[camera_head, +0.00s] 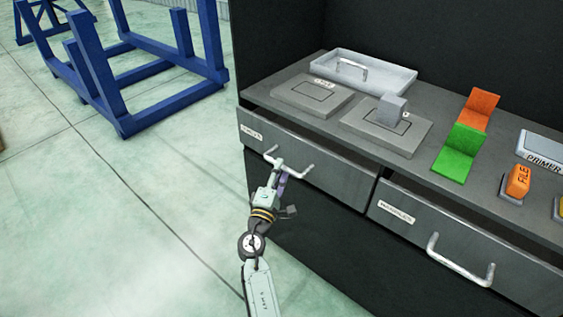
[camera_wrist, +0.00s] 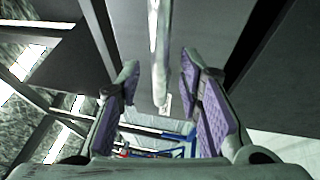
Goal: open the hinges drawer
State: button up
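The left drawer (camera_head: 340,177) has a grey front, and its small label (camera_head: 251,132) is too small to read surely. Its pale bar handle (camera_head: 300,170) is at my gripper (camera_head: 275,172). In the wrist view, the handle bar (camera_wrist: 160,50) runs between the two purple-padded fingers of my gripper (camera_wrist: 160,80). The fingers are apart, with visible gaps on both sides of the bar. My gripper hides part of the handle in the head view. I cannot tell whether this drawer stands slightly out.
A right drawer (camera_head: 500,255), with a label like "HANDLES", has its own handle (camera_head: 460,265). Blue frames (camera_head: 150,115) stand at the back left. The floor at left is clear.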

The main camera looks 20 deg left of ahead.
jog(key=shift+w+r, duration=0.2)
jog(key=shift+w, duration=1)
jog(key=shift+a, duration=0.1)
jog(key=shift+c, duration=0.5)
grip_shut()
